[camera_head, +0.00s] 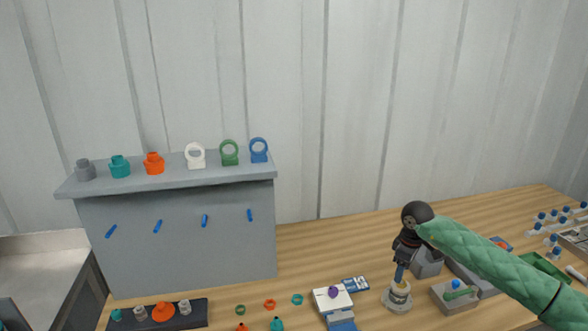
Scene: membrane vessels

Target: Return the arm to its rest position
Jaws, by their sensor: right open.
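My right arm, in a green quilted sleeve, comes in from the right edge in the head view. Its dark right gripper (400,268) points down, open, just above a small grey round vessel (397,299) with a yellowish top. A narrow blue piece shows at the fingertips; I cannot tell whether it belongs to the gripper or the vessel, or whether the fingers touch it. My left gripper is not in view.
A grey shelf panel (180,240) stands at the left, with colored fittings and rings on top. A dark tray (195,319), loose rings, a white block (331,299) and grey blocks (455,297) crowd the wooden table's front. Blue-capped vials stand at right.

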